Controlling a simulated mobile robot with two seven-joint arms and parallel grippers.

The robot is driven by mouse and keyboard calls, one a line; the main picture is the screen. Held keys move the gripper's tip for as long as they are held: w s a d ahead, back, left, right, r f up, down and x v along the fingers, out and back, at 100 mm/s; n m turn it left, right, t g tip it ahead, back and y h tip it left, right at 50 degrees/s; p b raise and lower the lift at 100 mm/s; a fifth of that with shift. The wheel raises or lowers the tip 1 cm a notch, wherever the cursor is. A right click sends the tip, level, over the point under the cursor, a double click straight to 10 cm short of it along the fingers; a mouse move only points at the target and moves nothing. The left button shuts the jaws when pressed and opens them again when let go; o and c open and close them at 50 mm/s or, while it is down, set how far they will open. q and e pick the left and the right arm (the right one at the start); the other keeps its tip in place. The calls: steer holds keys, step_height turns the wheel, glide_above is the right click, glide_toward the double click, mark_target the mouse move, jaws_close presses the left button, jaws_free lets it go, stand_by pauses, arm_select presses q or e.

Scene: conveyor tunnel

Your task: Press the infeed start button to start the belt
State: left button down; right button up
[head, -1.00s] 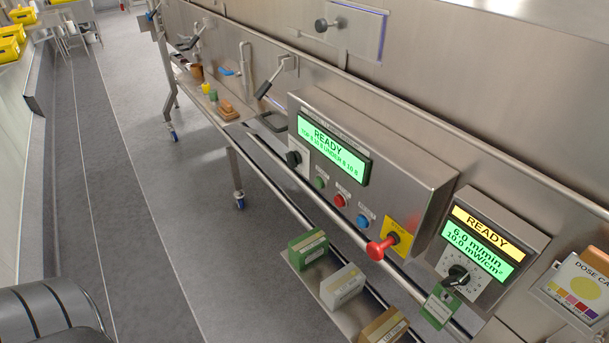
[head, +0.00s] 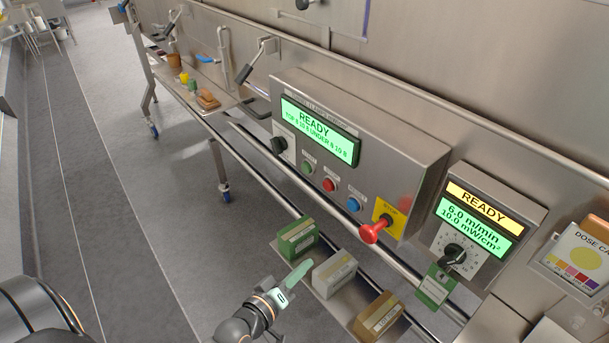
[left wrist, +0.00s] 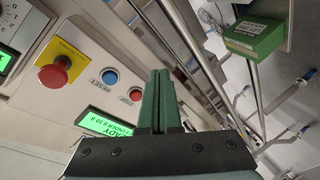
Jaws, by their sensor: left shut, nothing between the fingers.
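The control panel (head: 400,165) has a green-lit screen (head: 318,130) reading READY. Below the screen are a small green button (head: 308,167), a red button (head: 330,184) and a blue button (head: 354,204). My left gripper (head: 300,272) is shut and empty, in front of and below the panel, apart from the buttons. In the left wrist view its green fingers (left wrist: 158,75) are together, with the red button (left wrist: 136,94) and the blue button (left wrist: 110,76) beside them. The green button is not visible there. My right gripper is not in view.
A red mushroom knob (head: 375,232) on a yellow plate juts out at the panel's right. A rail runs below the panel. Green (head: 298,238), white (head: 334,274) and brown (head: 380,317) boxes stand on a shelf near my left gripper. A dial unit (head: 480,225) reads READY.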

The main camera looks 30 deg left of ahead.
mark_target(307, 168)
arm_select(q)
steer(key=w+a+r+n+t+y+b, duration=0.1)
steer(key=w+a+r+n+t+y, duration=0.1)
steer(key=w+a+r+n+y, duration=0.2)
steer(key=w+a+r+n+t+y+b, duration=0.1)
steer(key=w+a+r+n+y, duration=0.3)
steer(key=a+n, duration=0.6)
steer(key=r+n+y, duration=0.1)
steer(key=n+y, duration=0.1)
steer(key=n, duration=0.3)
steer(key=shift+a+n+t+b, duration=0.2)
steer(key=shift+n+t+b, duration=0.1)
steer(key=shift+t, duration=0.1)
steer(key=shift+w, duration=0.1)
steer(key=w+d+b, duration=0.1)
steer(key=w+d, duration=0.2)
steer(key=w, duration=0.5)
steer(key=shift+d+b, duration=0.2)
steer(key=shift+b, duration=0.2)
steer(key=shift+w, duration=0.15)
steer(key=shift+w+d, duration=0.15)
steer(key=shift+w, duration=0.15)
